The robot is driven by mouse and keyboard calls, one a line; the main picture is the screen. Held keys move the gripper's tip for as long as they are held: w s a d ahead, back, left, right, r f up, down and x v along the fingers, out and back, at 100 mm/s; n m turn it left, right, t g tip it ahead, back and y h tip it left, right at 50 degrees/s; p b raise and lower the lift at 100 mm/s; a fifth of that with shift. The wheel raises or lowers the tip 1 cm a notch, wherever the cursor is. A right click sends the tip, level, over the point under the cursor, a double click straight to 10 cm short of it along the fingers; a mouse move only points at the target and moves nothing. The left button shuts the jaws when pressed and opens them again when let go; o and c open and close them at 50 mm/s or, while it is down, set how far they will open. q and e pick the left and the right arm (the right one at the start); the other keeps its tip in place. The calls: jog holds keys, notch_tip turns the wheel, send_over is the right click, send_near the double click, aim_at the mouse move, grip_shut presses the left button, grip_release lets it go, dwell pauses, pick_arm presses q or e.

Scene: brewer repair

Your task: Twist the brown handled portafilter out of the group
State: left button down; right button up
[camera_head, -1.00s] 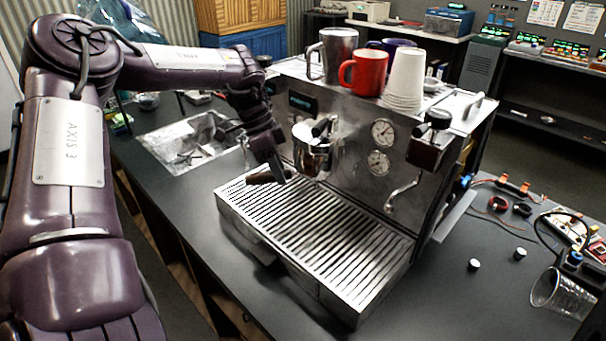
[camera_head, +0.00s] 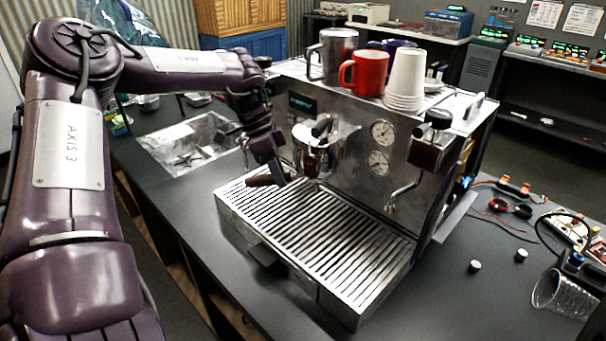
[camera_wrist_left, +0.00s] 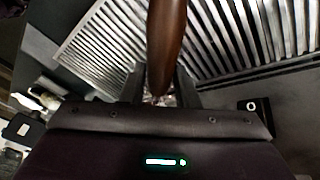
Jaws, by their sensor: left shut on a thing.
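The portafilter's brown handle (camera_head: 260,181) sticks out toward the front left of the espresso machine (camera_head: 345,135), below the chrome group (camera_head: 312,150). My left gripper (camera_head: 277,175) reaches down to it from the left and is shut on the handle. In the left wrist view the brown handle (camera_wrist_left: 166,45) runs down between the fingers (camera_wrist_left: 162,88). The portafilter's metal head shows only partly under the group, and I cannot tell whether it is still seated.
The slatted drip tray (camera_head: 320,240) lies below the gripper. A steel mug (camera_head: 338,55), a red mug (camera_head: 362,72) and stacked white cups (camera_head: 405,80) stand on the machine's top. A sink (camera_head: 190,145) is at the left. A clear tumbler (camera_head: 560,293) lies at the right.

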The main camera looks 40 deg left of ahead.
pick_arm(q)
jog(key=shift+f+b, duration=0.35)
jog(key=shift+b, duration=0.1)
dwell(1.5)
jog(key=shift+s+a+r+p, duration=0.15)
jog(key=shift+s+a+p, duration=0.15)
jog(key=shift+a+p, duration=0.1)
jog(key=s+a+p, duration=0.6)
jog(key=s+a, duration=0.2)
jog(key=shift+s+a, duration=0.15)
jog(key=shift+a, duration=0.2)
dwell(0.6)
